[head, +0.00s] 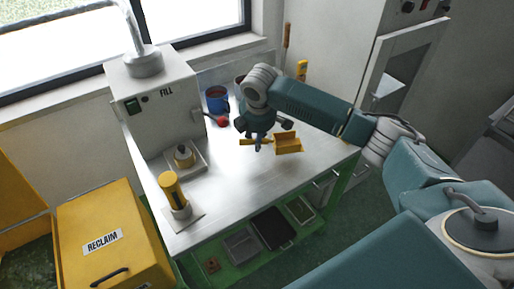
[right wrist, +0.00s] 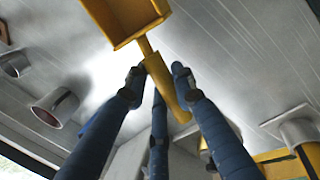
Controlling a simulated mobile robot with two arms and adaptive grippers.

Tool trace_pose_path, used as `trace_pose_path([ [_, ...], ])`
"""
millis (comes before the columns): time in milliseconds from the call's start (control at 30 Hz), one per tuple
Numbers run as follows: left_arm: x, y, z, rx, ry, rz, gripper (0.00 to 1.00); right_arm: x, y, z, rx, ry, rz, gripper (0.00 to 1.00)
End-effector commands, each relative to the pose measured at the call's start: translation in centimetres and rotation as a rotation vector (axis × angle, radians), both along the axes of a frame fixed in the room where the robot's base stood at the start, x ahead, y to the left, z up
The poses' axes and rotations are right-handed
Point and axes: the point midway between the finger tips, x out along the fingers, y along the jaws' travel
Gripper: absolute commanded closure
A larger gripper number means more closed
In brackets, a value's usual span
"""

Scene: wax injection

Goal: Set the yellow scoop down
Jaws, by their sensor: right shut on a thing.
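The yellow scoop (head: 288,143) is above the steel bench top (head: 250,185), near its middle. My right gripper (head: 258,143) is shut on the scoop's handle, with the scoop's box-shaped end to the right of the fingers. In the right wrist view the scoop (right wrist: 122,22) shows at the top, and its handle (right wrist: 166,88) runs down between the blue fingers (right wrist: 160,92). Whether the scoop touches the bench cannot be told. My left gripper is not in view.
A white FILL machine (head: 160,98) stands on the bench's left. A blue mug (head: 217,98) and a red item (head: 222,121) are behind the gripper. A yellow cylinder (head: 173,190) stands at the front left. A yellow RECLAIM bin (head: 105,225) is left. The bench's front middle is clear.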

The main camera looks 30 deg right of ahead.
Motion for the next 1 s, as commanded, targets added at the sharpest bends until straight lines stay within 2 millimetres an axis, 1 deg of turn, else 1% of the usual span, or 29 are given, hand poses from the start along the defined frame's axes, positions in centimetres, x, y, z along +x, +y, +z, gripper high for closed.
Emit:
trace_pose_path([
  [167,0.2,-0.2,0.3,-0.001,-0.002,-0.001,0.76,0.0,0.0,-1.4,0.000,0.000,0.000,1.00],
  [300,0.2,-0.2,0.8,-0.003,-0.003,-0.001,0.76,-0.1,0.0,-3.7,0.000,0.002,0.000,1.00],
  [400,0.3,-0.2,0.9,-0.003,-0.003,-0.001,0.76,0.0,0.0,-4.7,0.000,0.000,0.000,1.00],
  [500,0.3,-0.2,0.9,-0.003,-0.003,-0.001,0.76,0.0,0.0,-5.2,-0.001,-0.002,0.000,1.00],
  [800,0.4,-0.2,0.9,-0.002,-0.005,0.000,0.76,0.0,0.0,-5.4,0.000,-0.001,0.000,1.00],
  [833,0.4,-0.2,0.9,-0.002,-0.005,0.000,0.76,0.0,0.0,-5.4,0.000,-0.001,0.000,0.71],
  [900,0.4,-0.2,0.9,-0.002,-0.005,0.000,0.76,0.0,0.0,-5.4,0.000,-0.001,0.000,0.57],
  [1000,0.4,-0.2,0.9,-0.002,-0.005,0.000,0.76,0.0,0.0,-5.4,0.000,-0.001,0.000,0.56],
])
